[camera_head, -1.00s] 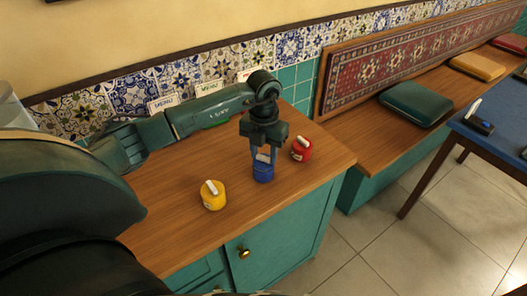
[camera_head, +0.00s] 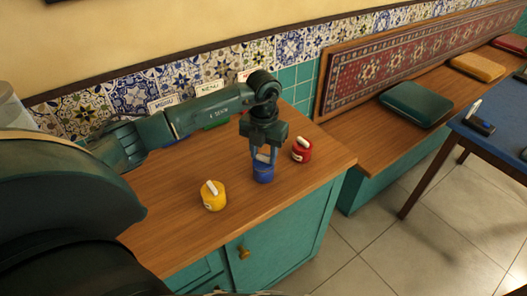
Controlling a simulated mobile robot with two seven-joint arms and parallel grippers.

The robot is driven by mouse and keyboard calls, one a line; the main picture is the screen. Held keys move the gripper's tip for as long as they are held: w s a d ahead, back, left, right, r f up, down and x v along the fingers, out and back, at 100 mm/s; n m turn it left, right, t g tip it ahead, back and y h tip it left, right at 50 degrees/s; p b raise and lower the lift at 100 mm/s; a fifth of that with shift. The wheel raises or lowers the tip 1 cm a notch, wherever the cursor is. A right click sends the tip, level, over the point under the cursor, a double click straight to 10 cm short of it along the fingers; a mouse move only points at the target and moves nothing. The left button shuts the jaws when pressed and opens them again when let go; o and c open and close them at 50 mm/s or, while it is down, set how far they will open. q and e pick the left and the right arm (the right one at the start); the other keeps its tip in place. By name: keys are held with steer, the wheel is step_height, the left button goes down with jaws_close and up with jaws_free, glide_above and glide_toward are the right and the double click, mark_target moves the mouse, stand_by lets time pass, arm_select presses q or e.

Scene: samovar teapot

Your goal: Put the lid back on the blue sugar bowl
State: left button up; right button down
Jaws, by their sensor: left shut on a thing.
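The blue sugar bowl (camera_head: 263,174) stands upright on the wooden counter, between a yellow bowl and a red bowl. My left gripper (camera_head: 264,157) points down right above it. Its fingers are shut on the blue bowl's lid (camera_head: 263,158), whose pale handle shows between them. The lid is at the bowl's top; I cannot tell whether it rests on the rim or hangs just over it. My right gripper is not in view.
The yellow bowl (camera_head: 213,196) with a pale handle stands to the left and nearer. The red bowl (camera_head: 301,150) stands close on the right. Menu cards (camera_head: 209,88) stand along the tiled wall. The wooden counter (camera_head: 185,230) is bare at the front left.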

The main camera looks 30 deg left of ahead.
arm_select(q)
steer(key=shift+f, duration=0.1)
stand_by(0.8)
steer(key=o, duration=1.6)
steer(key=shift+r+p, duration=2.5)
steer(key=shift+r, duration=1)
jaws_close()
